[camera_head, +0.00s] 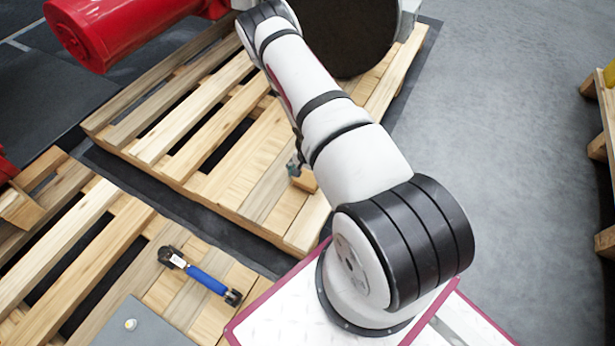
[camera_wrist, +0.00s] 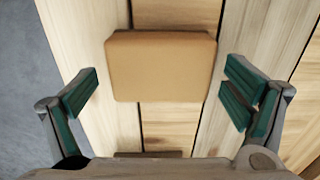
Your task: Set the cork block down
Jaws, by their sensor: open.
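The cork block (camera_wrist: 160,66) is a tan, round-edged block. In the wrist view it rests on the pale wooden slats of a pallet (camera_wrist: 168,130), looking flat. My gripper (camera_wrist: 160,93) is open, with one green-padded finger on each side and a clear gap between each finger and the block. In the head view a small part of the block (camera_head: 305,181) shows on the far pallet, beside my gripper (camera_head: 294,166). My arm hides most of both there.
A red cylinder (camera_head: 130,28) and a large dark round part (camera_head: 350,35) stand over the far pallet. A blue-handled tool (camera_head: 205,279) and a grey plate (camera_head: 150,328) lie on the near pallet. Grey floor (camera_head: 500,130) is open at right.

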